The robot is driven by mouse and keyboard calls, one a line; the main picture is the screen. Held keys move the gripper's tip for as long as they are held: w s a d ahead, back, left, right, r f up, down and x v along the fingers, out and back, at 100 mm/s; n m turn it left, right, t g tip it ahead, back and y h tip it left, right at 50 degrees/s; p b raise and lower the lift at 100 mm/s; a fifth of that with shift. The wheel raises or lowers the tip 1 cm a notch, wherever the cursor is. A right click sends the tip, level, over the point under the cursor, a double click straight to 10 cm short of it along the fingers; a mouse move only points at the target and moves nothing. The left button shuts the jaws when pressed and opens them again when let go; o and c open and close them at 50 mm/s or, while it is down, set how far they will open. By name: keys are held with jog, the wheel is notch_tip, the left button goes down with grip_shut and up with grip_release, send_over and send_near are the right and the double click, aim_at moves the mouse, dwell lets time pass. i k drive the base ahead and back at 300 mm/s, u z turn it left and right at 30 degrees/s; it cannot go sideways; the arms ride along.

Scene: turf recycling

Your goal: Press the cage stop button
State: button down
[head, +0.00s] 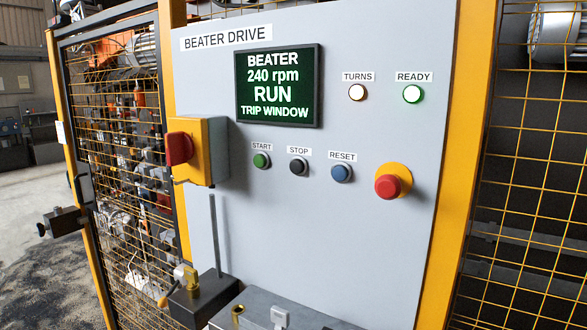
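A dark grey round button (298,166) sits under the label STOP on the grey BEATER DRIVE panel (400,240). It lies between a green START button (261,160) and a blue RESET button (341,172). A red mushroom button (388,187) on a yellow base is farther right. No label reading "cage stop" shows. The display (278,86) reads BEATER 240 rpm RUN TRIP WINDOW. The TURNS lamp (356,92) looks white with an orange rim, and the READY lamp (411,94) is lit white with a green rim. My gripper is not in view.
A yellow box with a red rotary handle (180,148) juts from the panel's left side. Below it stand a black block with an upright rod (214,240) and a grey box (270,310). Yellow mesh cage walls (530,200) flank the panel. Open floor (45,270) shows at left.

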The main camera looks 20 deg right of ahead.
aim_at(296, 166)
jog(key=u, duration=0.05)
jog(key=k, duration=0.5)
jog(key=u, duration=2.15)
jog(key=i, duration=1.15)
jog(key=z, duration=2)
